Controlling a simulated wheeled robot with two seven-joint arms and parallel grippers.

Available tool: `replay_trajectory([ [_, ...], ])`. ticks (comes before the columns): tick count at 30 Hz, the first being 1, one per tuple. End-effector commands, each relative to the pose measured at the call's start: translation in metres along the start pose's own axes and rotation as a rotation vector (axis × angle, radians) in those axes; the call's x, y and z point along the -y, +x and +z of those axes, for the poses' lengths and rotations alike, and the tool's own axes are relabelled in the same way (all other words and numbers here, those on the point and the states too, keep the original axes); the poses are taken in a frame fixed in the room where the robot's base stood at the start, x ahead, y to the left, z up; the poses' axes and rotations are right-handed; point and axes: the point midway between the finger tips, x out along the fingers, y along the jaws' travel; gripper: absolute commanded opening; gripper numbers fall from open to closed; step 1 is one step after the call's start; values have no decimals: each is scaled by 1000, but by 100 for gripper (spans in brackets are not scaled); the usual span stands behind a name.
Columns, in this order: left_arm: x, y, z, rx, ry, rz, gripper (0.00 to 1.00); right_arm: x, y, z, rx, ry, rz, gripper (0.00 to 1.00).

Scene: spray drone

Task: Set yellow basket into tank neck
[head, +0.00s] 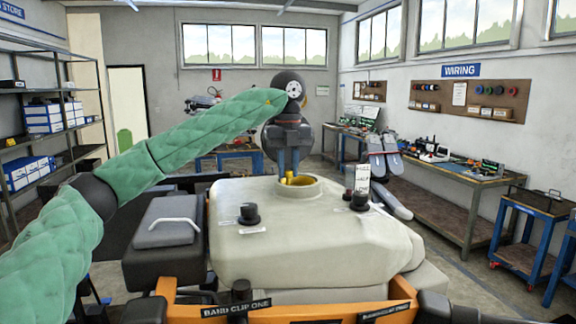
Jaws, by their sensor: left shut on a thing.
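The pale tank (310,245) of the drone fills the middle of the head view, with its round open neck (312,190) on top. My left gripper (288,168) points straight down over the neck, with its blue fingers shut on the yellow basket (289,178). Only a small yellow part of the basket shows, at the neck's opening; the near rim and the fingers hide the rest. I cannot tell how deep it sits or whether it touches the neck. My right gripper does not clearly show.
Black caps (249,213) stand on the tank top, and a white tagged piece (362,180) is at its right. A dark case (165,235) is left of the tank. An orange frame (290,312) lies in front. Workbenches (450,180) line the right wall.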

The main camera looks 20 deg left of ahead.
Motion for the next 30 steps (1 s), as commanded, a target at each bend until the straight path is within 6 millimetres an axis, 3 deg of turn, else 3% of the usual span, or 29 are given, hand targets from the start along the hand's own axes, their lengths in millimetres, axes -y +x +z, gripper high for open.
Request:
replay_trajectory([
  [9,0,3,0,0,0,0,0,0,-1,-1,4,1,0,36],
  [10,0,3,0,0,0,0,23,0,-2,-2,5,1,-1,36],
  [13,0,2,0,0,0,0,43,0,-2,-1,7,1,0,36],
  [23,0,1,0,0,0,0,43,0,-3,2,8,1,0,36],
  [30,1,-13,0,3,0,-1,43,-1,2,0,8,1,1,36],
])
